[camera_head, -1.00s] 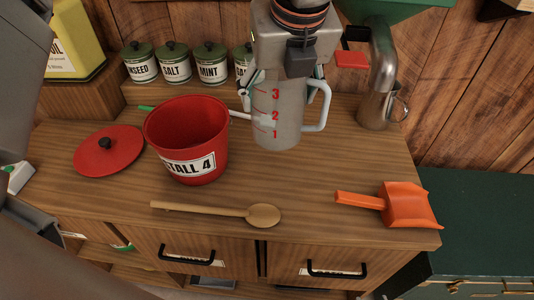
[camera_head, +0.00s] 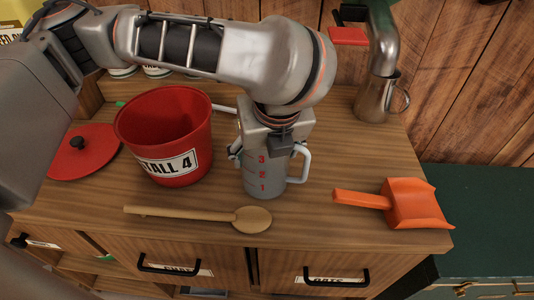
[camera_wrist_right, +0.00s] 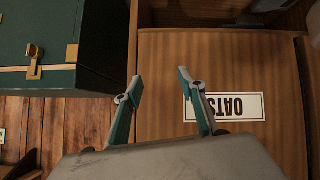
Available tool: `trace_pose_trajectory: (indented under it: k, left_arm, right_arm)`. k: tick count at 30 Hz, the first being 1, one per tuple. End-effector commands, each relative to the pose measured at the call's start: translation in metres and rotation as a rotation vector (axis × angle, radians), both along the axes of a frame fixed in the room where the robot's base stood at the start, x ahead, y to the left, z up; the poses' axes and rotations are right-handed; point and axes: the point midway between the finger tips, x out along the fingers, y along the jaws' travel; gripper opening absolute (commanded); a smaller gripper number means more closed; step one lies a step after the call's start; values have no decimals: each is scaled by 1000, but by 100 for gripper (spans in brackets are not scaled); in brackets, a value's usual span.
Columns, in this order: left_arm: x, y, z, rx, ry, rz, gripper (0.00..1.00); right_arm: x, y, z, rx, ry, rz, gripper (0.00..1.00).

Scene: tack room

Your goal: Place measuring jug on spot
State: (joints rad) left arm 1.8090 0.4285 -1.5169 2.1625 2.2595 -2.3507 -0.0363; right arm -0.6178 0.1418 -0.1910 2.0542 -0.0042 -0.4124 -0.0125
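The measuring jug (camera_head: 264,180) is grey and translucent, with red numbers and a pale handle on its right side. It is upright over the wooden counter (camera_head: 330,200), right of the red bucket and behind the wooden spoon's bowl. I cannot tell whether its base touches the counter. My left gripper (camera_head: 262,150) is above the jug with its fingers around the upper part, shut on it. The arm hides part of the back. I see no marked spot on the counter. My right gripper (camera_wrist_right: 160,79) is open and empty in the right wrist view, in front of a drawer labelled OATS.
The red bucket (camera_head: 165,130), red lid (camera_head: 90,150), wooden spoon (camera_head: 190,214) and orange scoop (camera_head: 405,205) lie around the jug. A metal pitcher (camera_head: 374,98) stands under a pipe at the back right. A green chest (camera_head: 490,220) is to the right. Bare counter lies between jug and scoop.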

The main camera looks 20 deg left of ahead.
Motion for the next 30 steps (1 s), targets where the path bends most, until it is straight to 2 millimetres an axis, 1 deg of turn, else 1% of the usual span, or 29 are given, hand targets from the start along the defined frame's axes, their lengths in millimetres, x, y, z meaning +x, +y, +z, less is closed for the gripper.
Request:
trace_pose_trajectory:
  k: [1,5,12,13,14,15,26,27,30]
  left_arm:
    - [0,0,-6,-1,2,-1,44]
    - [1,0,-4,-1,-4,1,44]
    - [0,0,-5,0,-3,1,44]
    - [0,0,-6,0,-3,1,75]
    - [0,0,-6,0,-3,1,83]
    - [0,0,-6,0,-2,1,84]
    - [1,0,-5,-1,-2,1,84]
    - [1,0,-4,-1,-2,0,84]
    - [-3,-3,14,0,-10,0,84]
  right_arm:
    - [-1,0,-2,-3,2,1,40]
    - [3,0,5,-1,-11,0,40]
    - [5,-1,9,2,-18,-1,40]
    - [5,-1,7,1,-16,-1,40]
    - [5,-1,7,2,-16,-1,40]
    - [5,-1,6,2,-15,-2,40]
    - [2,-1,2,1,-7,-2,40]
    - [2,-1,0,1,-5,-2,40]
    - [8,-1,13,2,-22,-2,40]
